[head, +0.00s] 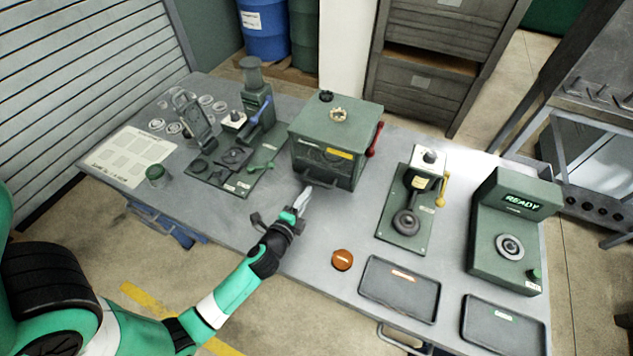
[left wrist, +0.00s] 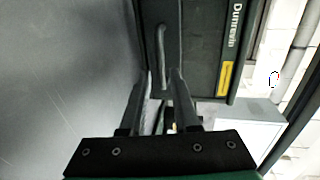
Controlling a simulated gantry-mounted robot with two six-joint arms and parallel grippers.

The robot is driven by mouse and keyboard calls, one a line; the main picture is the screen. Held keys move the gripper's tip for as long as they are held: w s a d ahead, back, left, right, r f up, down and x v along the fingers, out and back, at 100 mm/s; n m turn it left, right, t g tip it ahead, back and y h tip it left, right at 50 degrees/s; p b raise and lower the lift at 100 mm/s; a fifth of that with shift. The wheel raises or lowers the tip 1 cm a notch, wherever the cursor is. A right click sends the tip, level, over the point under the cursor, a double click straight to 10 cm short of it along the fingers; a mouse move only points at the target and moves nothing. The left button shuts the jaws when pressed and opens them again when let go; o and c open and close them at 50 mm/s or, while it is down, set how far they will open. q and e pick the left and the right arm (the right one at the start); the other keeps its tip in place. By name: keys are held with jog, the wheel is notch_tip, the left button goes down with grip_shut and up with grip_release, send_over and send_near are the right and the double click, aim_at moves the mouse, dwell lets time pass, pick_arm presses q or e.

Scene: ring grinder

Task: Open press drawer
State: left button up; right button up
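The press (head: 337,140) is a dark green box with a yellow label and a red lever on its right side. It stands mid-bench, and its drawer front with a bar handle (head: 320,184) faces me, appearing closed. My left gripper (head: 304,196) is just in front of the handle, pointing at it. In the left wrist view the drawer handle (left wrist: 161,50) runs lengthwise ahead of the fingers. My left gripper (left wrist: 162,78) has its fingers apart, with a narrow gap in line with the handle's near end. I cannot tell whether they touch it. My right gripper is out of view.
A green fixture plate (head: 238,170) stands left of the press. To the right are a lever station (head: 406,205) and a READY box (head: 510,230). A brown disc (head: 342,260) and two dark trays (head: 399,289) (head: 504,326) lie near the front edge. The bench directly before the press is mostly clear.

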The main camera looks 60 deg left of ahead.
aim_at(316, 181)
pick_arm(q)
jog(key=b+x, duration=0.1)
jog(key=x, duration=0.6)
jog(key=shift+w+a, duration=0.15)
jog(key=shift+w, duration=0.1)
grip_shut()
dwell(1.0)
